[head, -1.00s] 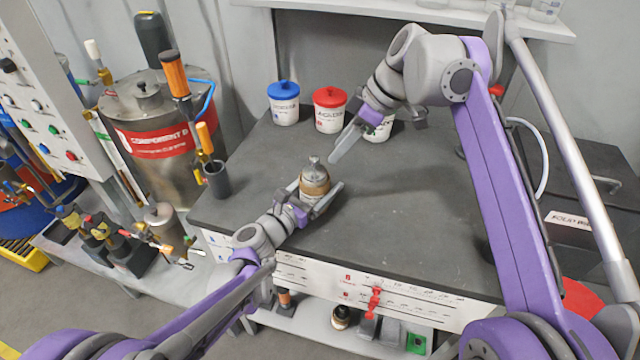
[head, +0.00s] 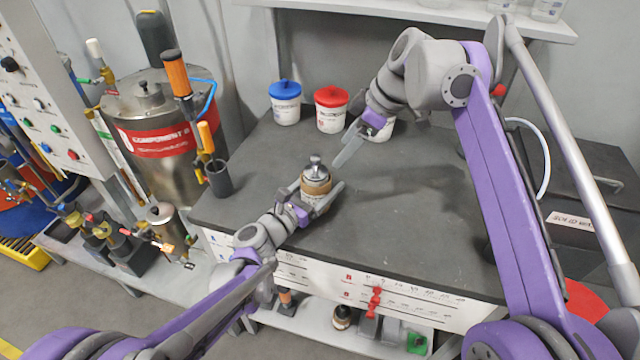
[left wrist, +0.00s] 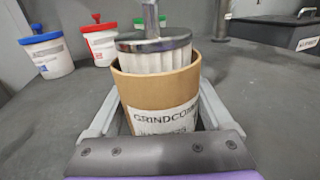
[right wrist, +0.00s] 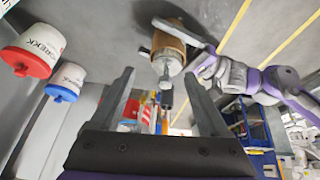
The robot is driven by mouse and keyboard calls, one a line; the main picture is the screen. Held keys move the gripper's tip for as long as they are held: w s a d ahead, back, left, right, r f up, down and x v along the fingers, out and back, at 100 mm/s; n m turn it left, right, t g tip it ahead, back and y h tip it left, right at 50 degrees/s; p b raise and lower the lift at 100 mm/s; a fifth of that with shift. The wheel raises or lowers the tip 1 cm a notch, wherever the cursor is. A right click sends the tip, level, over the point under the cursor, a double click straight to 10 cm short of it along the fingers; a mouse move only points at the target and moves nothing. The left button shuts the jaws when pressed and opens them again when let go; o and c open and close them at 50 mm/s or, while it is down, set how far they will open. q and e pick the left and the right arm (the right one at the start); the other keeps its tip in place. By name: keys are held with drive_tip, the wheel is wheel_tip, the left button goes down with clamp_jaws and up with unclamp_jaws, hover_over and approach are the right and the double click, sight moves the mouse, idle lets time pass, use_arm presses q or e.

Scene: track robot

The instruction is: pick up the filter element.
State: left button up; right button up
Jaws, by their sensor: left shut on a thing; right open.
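The filter element (left wrist: 150,62) is a white pleated cylinder with a shiny metal cap and a central rod. It stands partly inside a tan cylinder labelled "GRINDCO…" (left wrist: 130,92). In the head view the metal cap (head: 315,169) shows above the tan cylinder (head: 316,188) over the bench. My left gripper (head: 322,197) is shut on the tan cylinder, one finger on each side. My right gripper (right wrist: 160,82) is open and empty, up and to the right of the cap in the head view. In the right wrist view the rod points towards the camera between its fingers.
A blue-lidded tub (head: 285,105) and a red-lidded tub (head: 330,112) stand at the back of the dark bench (head: 410,235). Another tub is partly hidden behind my right gripper. A dark cup (head: 219,180) stands at the left edge. The bench's right middle is clear.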

drive_tip(key=shift+o, duration=1.3)
drive_tip(key=w+d+f+n+t+h, duration=0.2)
drive_tip(key=w+d+f+t+h, duration=0.2)
drive_tip(key=w+d+f, duration=0.1)
drive_tip(key=shift+w+d+f+n, duration=0.15)
drive_tip(key=shift+w+d+n, duration=0.3)
drive_tip(key=shift+d, duration=0.55)
drive_tip(key=n+t+y, duration=0.8)
drive_tip(key=n+t, duration=0.1)
drive_tip(key=n, duration=1.6)
approach(309, 166)
drive_tip(key=shift+m, duration=0.25)
drive_tip(key=x, duration=1)
drive_tip(key=shift+w+f, duration=0.3)
drive_tip(key=shift+w, duration=0.05)
